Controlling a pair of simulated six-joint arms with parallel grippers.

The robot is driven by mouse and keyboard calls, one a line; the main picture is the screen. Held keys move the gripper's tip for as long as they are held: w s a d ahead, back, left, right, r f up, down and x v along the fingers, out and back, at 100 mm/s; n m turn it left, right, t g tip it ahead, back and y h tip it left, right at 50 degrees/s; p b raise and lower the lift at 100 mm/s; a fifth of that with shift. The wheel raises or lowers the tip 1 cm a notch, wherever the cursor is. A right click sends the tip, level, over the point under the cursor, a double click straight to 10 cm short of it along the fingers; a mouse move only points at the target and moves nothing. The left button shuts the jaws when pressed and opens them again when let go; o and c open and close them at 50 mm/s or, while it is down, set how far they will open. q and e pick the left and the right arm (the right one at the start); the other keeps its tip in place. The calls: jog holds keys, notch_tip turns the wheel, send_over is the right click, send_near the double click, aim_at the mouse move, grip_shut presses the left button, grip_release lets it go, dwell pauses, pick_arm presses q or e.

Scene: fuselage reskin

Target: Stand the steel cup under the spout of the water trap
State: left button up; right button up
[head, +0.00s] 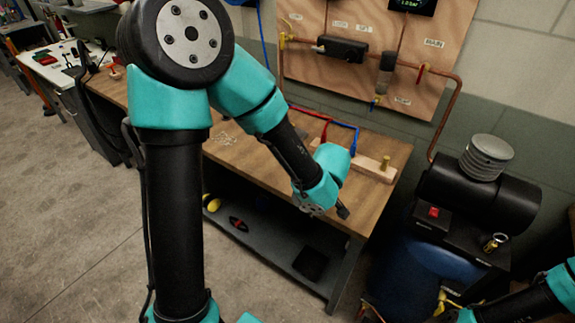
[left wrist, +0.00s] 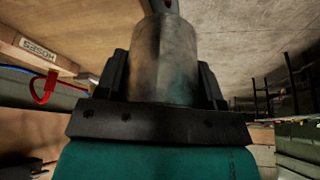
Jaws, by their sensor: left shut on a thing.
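My left gripper (head: 343,211) is out over the front right part of the wooden bench, its tip past the front edge in the head view. In the left wrist view the left gripper (left wrist: 163,85) is shut on the steel cup (left wrist: 165,55), a plain grey cylinder between both fingers. I cannot make out the cup in the head view, where my wrist covers that spot. The water trap (head: 387,64) appears to be the small grey body on the copper pipe on the wall board, with a small fitting (head: 376,102) below. The cup is well apart from it. My right gripper's fingers are not visible.
The bench (head: 240,147) carries red and blue hoses (head: 322,128) and a wooden block (head: 375,164) near the wall. A compressor (head: 470,205) with a blue tank stands right of the bench. A shelf (head: 270,245) below holds several items.

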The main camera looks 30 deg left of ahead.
pick_arm(q)
jog(key=shift+a, duration=0.1)
jog(key=w+a, duration=0.2)
jog(key=w, duration=0.2)
jog(key=w+a+f, duration=0.1)
jog(key=w+a, duration=0.2)
jog(key=w, duration=0.2)
jog(key=w+a, duration=0.2)
jog(key=w, duration=0.3)
jog(key=shift+w+a+f, duration=0.1)
jog(key=shift+a+f, duration=0.15)
jog(key=shift+f, duration=1.75)
jog(key=shift+f, duration=0.1)
jog(key=o, duration=1)
